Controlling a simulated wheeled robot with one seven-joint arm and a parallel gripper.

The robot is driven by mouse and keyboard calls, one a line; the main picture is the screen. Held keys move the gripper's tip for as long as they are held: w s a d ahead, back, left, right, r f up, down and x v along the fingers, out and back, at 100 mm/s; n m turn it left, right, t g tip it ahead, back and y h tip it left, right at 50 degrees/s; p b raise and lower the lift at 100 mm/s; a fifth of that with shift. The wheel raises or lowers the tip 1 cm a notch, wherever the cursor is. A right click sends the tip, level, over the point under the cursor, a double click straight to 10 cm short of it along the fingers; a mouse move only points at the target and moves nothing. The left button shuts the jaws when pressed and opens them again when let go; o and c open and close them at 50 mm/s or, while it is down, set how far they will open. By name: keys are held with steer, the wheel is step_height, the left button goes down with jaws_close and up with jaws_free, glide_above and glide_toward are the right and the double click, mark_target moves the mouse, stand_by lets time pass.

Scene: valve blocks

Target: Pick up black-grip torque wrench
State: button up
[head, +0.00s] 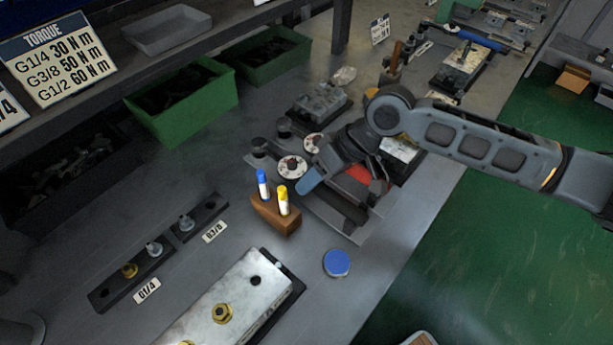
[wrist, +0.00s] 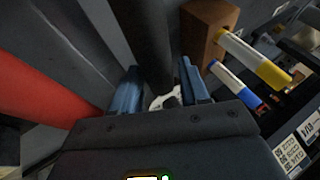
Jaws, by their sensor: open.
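My gripper (wrist: 160,92) is open, with its two blue fingers on either side of a dark, round bar that looks like the black grip (wrist: 146,38) of the torque wrench. I cannot tell whether the fingers touch it. In the head view my gripper (head: 311,180) is low over a grey tray (head: 350,236), and my arm hides most of what lies there. A red grip (wrist: 38,72) lies left of the fingers in the wrist view; a red part (head: 367,178) also shows beside my gripper in the head view.
A wooden block (head: 276,216) with a blue and a yellow marker stands close left of my gripper. A blue round cap (head: 337,263) lies in front of the tray. A metal valve block (head: 232,300) is nearer. Green bins (head: 186,106) stand at the back left.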

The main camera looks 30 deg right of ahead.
steer(key=shift+w+a+f, duration=0.15)
steer(key=shift+a+f, duration=0.2)
steer(key=shift+f, duration=0.2)
steer(key=shift+c, duration=0.2)
jaws_close()
steer(key=shift+r, duration=0.1)
